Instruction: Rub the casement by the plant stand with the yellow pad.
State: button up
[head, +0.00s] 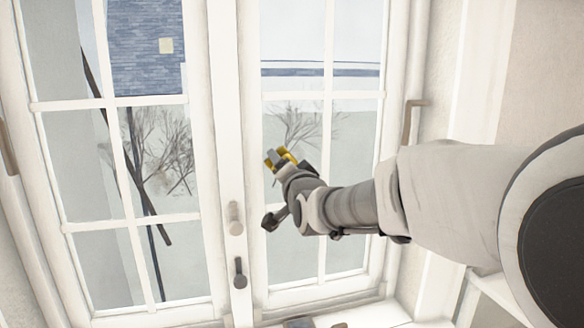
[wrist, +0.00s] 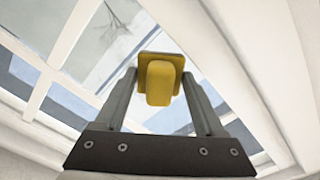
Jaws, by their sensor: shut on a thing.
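The casement (head: 236,120) is a white-framed window with two many-paned leaves, and it fills most of the head view. Its frame and panes also show in the wrist view (wrist: 60,50). My gripper (head: 279,163) is in front of the right leaf. It is shut on the yellow pad (wrist: 160,80), which sits between the fingertips in the wrist view. In the head view only small yellow parts of the pad (head: 284,154) show past the fingers. I cannot tell whether the pad touches the glass. The plant stand is not visible.
A brown handle (head: 412,120) is on the right side of the frame. Dark items (head: 300,322) lie at the sill's bottom edge.

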jog(key=shift+s+a+r, duration=0.1)
jog(key=shift+s+a, duration=0.05)
jog(key=shift+a, duration=0.25)
jog(key=shift+s, duration=0.5)
jog(key=shift+d+v, duration=0.2)
jog(key=shift+v, duration=2.25)
jog(key=v, duration=0.2)
jog(key=shift+s+d, duration=0.2)
jog(key=shift+s, duration=0.2)
